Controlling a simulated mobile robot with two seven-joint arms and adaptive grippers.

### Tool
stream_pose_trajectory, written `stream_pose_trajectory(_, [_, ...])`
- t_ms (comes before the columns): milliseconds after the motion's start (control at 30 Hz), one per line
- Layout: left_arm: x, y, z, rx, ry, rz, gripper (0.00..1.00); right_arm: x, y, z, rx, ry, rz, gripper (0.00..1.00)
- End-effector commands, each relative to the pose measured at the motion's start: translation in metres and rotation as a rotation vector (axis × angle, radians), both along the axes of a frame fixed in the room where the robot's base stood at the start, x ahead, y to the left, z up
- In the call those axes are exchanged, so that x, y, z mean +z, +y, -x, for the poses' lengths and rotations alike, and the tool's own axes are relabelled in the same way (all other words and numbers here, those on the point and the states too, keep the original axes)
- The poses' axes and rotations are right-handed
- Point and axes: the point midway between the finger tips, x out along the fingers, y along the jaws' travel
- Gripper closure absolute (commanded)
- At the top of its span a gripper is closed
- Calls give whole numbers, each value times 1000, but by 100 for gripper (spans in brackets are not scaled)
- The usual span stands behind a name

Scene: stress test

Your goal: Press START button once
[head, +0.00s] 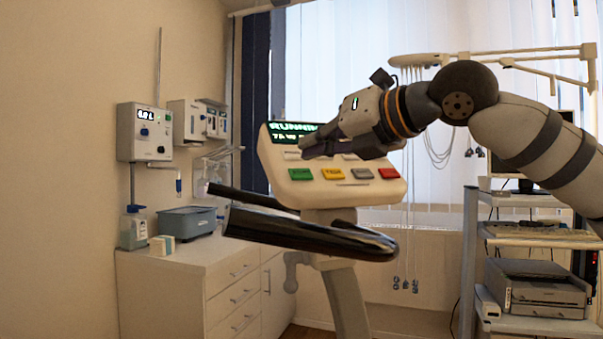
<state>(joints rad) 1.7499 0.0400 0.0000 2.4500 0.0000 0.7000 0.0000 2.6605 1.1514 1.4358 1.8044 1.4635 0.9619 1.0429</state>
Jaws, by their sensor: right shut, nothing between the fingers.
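The console (342,198) is a cream panel on a post in the middle of the head view. Its lower row holds a green button (301,174), a yellow button (333,174), a grey button (361,174) and a red button (389,173). Their labels are too small to read; the green one may be START. A dark display (284,134) with green text seems to read "RUNNIN", its right part hidden by my gripper. My right gripper (308,148) is shut and empty in front of the upper panel, above the green button. Contact cannot be told. My left gripper is not in view.
Black handlebars (310,236) jut out below the console. A white cabinet (190,290) at left carries a blue-grey bin (187,222) and a bottle (133,228). A shelf cart (535,240) with a printer (536,289) stands at right.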

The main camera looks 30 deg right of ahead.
Motion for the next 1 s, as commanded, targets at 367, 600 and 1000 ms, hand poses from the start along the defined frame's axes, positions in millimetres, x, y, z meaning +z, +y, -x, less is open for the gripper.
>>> stream_pose_trajectory(367, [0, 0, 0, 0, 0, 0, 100, 28, 3, 21, 1, -2, 1, 100])
stream_pose_trajectory(600, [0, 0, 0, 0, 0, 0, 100, 29, 3, 22, 0, 0, 1, 100])
stream_pose_trajectory(1000, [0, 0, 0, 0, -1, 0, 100, 53, 6, 40, 0, -3, 0, 100])
